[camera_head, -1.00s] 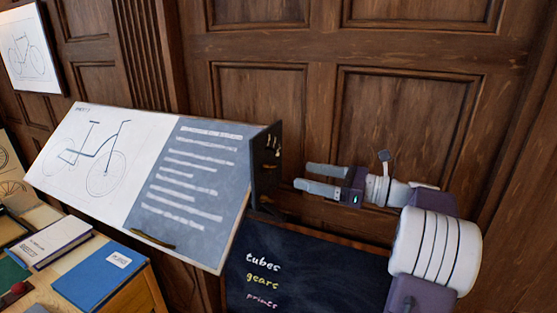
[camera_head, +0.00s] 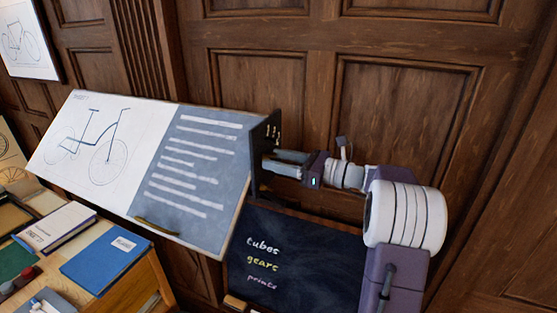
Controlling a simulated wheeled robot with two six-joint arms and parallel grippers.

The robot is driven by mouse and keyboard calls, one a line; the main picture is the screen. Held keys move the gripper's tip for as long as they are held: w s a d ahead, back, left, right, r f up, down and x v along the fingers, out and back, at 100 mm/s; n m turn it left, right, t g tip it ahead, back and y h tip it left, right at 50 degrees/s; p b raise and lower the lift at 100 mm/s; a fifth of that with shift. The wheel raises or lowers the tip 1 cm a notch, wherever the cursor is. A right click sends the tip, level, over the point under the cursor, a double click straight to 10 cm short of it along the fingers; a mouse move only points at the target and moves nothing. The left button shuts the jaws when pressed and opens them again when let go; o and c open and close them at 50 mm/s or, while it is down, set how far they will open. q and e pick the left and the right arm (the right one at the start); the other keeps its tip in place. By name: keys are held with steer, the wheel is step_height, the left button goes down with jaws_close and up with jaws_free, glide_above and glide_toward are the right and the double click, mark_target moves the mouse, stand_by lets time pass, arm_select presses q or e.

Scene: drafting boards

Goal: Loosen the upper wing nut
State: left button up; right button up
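The tilted drafting board (camera_head: 222,225) has a dark side bracket (camera_head: 257,185) at its right edge. Small pale metal parts (camera_head: 271,131) show near the bracket's top; they are too small to tell which is the upper wing nut. My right gripper (camera_head: 268,161) comes in from the right, its two grey fingers pointing left at the bracket, just below those parts. The fingers are apart, with a narrow gap. Their tips are at the bracket; I cannot tell whether they touch it or have a nut between them. My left gripper is not in view.
A chalkboard (camera_head: 310,255) with chalk words stands below my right arm. At the left, a desk (camera_head: 125,292) holds a blue book (camera_head: 105,264) and a white-covered book (camera_head: 55,228). A panelled wooden wall (camera_head: 400,110) is behind.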

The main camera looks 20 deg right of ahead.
steer(key=shift+f+n+b, duration=0.2)
steer(key=shift+n+b, duration=0.3)
steer(key=shift+b, duration=0.4)
steer(key=shift+r+n+b, duration=0.15)
steer(key=shift+n+b, duration=9.95)
steer(key=shift+n, duration=2.8)
steer(key=o, duration=1.4)
steer(key=shift+d, duration=0.1)
